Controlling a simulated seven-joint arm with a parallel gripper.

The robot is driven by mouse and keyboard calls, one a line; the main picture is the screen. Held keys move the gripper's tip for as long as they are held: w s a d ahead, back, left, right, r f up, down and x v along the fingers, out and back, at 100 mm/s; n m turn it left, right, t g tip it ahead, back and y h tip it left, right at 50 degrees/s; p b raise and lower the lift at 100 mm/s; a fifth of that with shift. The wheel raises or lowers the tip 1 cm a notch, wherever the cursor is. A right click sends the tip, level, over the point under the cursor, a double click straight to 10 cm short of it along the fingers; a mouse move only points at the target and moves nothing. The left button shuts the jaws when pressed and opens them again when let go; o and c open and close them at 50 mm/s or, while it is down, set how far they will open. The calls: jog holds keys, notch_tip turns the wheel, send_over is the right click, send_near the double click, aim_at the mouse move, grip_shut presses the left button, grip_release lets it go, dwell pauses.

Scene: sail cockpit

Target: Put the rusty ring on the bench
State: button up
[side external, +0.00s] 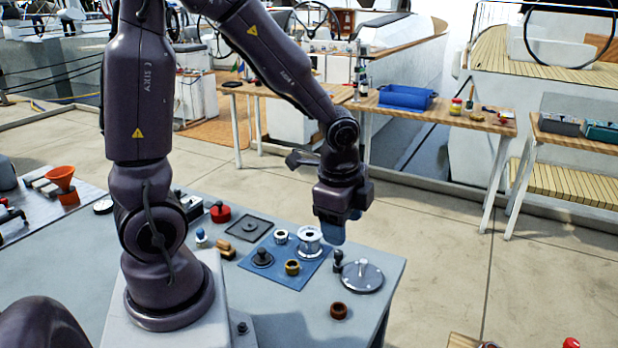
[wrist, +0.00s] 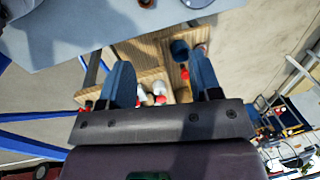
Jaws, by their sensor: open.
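The rusty ring (side external: 339,311), a small reddish-brown ring, lies on the grey worktop (side external: 260,310) near its front right corner. In the wrist view, a small brown piece that looks like this ring (wrist: 146,3) is cut off by the top edge. My gripper (side external: 330,232) is in the air above the worktop's right part, up and away from the ring. In the wrist view, the blue fingers of my gripper (wrist: 162,78) are spread apart with nothing between them. I cannot tell for sure which surface is the bench.
A blue mat (side external: 287,281) holds a brass ring (side external: 292,267), a silver spool (side external: 310,241) and other fittings. A round metal plate with a post (side external: 361,276) stands right of the mat. A wooden surface with items (wrist: 150,75) lies below. A wooden table (side external: 430,108) holds a blue tray.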

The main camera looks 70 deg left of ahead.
jog(key=s+d+r+n+t, duration=0.2)
jog(key=s+r+n, duration=0.2)
jog(key=r, duration=0.3)
jog(key=s+d+r+n+t+h, duration=0.1)
jog(key=s+d+r+n+t, duration=0.1)
jog(key=s+r+n, duration=0.2)
notch_tip(320, 180, up, 3)
jog(key=shift+s+d+r+n, duration=0.2)
jog(key=shift+s+n, duration=0.1)
jog(key=shift+n, duration=0.5)
